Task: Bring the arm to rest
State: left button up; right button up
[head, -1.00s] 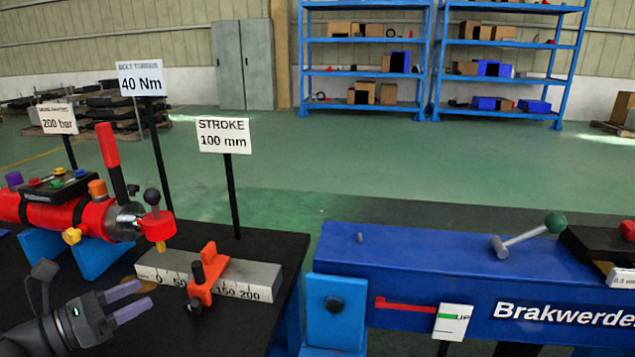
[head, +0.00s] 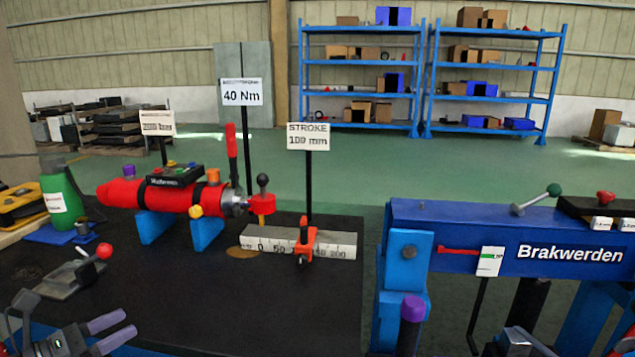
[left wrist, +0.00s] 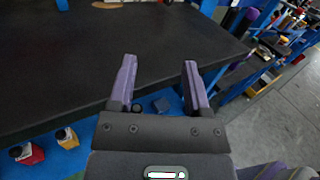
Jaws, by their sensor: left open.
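My left gripper (head: 124,328) is low in the bottom left corner of the head view, its two purple-grey fingers apart with nothing between them. In the left wrist view the open fingers (left wrist: 159,62) point toward the edge of the black bench top (left wrist: 60,75). In the head view the gripper is at the near left of the black bench (head: 290,315), well away from the red cylinder (head: 120,194) and the steel scale (head: 275,240) with its orange slider (head: 305,243).
A lever with a red knob (head: 104,250) stands near my left gripper. A green bottle (head: 60,200) and yellow case (head: 20,205) are at far left. The blue beam (head: 460,240) is at right. The bench's near middle is clear. Shelves (head: 360,90) stand far behind.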

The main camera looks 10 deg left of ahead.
pick_arm(q)
jog(key=s+a+f+n+y+p, duration=0.1)
jog(key=s+f+n+y, duration=0.1)
jog(key=f+n+y, duration=0.4)
jog(key=s+a+f+n+y+p, duration=0.1)
jog(key=s+f+n, duration=0.1)
jog(key=f+n, duration=0.7)
jog(key=s+d+f+n+g+y+p, duration=0.25)
jog(key=s+f+n+g, duration=0.35)
jog(key=s+f+n, duration=0.5)
jog(key=s+d+f+n+g, duration=0.3)
jog(key=s+d+n, duration=0.1)
jog(key=s, duration=0.4)
jog(key=s+d+f+n+g+p, duration=0.1)
jog(key=s+d+f+n+g, duration=0.3)
jog(key=s+d, duration=0.3)
jog(key=s+d+f+n+g+p, duration=0.1)
jog(key=s+d+f+n+g, duration=0.2)
jog(key=s+d, duration=0.3)
jog(key=s+f+n, duration=0.1)
jog(key=s, duration=0.4)
jog(key=shift+d, duration=0.25)
pick_arm(e)
notch_tip(320, 180, up, 6)
jog(key=w+t, duration=0.1)
jog(key=w, duration=0.2)
jog(key=shift+d+r, duration=0.25)
jog(key=shift+d, duration=0.1)
jog(key=shift+a, duration=0.2)
